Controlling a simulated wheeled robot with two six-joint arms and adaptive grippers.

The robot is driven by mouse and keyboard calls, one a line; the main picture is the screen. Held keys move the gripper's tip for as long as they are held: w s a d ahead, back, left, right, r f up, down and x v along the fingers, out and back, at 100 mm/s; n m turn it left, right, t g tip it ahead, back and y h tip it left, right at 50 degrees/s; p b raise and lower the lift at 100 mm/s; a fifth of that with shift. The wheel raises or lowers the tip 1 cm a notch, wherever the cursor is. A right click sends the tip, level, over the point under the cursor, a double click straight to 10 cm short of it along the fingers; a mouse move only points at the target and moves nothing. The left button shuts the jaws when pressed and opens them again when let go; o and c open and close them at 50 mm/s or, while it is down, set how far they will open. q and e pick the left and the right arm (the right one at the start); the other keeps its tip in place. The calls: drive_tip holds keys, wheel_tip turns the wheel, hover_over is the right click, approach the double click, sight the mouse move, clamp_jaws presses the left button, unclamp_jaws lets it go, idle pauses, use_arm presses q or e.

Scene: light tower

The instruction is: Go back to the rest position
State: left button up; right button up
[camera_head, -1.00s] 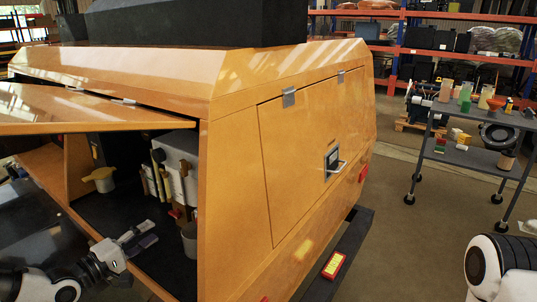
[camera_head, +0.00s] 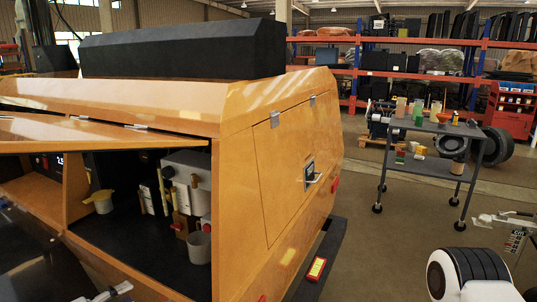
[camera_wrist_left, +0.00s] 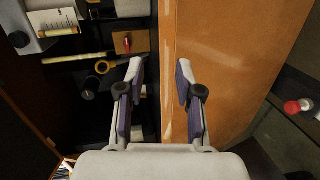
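My left gripper (camera_head: 112,294) is mostly cut off by the bottom edge of the head view, low in front of the open side compartment of the orange light tower (camera_head: 265,195). The left wrist view shows its two fingers (camera_wrist_left: 158,76) spread apart with nothing between them. In that view the fingers lie over the edge between the dark compartment and the orange panel. My right arm shows at the bottom right of the head view. A grey metal part (camera_head: 505,219) by it may be my right gripper; its fingers are not clear.
A wheeled cart (camera_head: 430,170) stands at right; floor between is clear.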

use_arm(q)
drive_tip(key=s+d+f+m+g+y+p, duration=0.2)
drive_tip(key=s+d+f+m+g+p, duration=0.2)
drive_tip(key=s+d+f+g+p, duration=0.75)
drive_tip(key=s+f+m+g+y+b, duration=0.1)
drive_tip(key=s+f+m+y+b, duration=0.1)
drive_tip(key=s, duration=0.7)
drive_tip(key=s+d+f+m+g+y+b, duration=0.1)
drive_tip(key=s+f+m+y, duration=0.1)
drive_tip(key=s+m, duration=0.3)
drive_tip(key=s+y, duration=0.1)
drive_tip(key=s, duration=0.3)
drive_tip(key=shift+d+f+b, duration=0.2)
drive_tip(key=shift+d+b, duration=0.1)
drive_tip(key=shift+b, duration=0.1)
drive_tip(key=shift+g, duration=0.25)
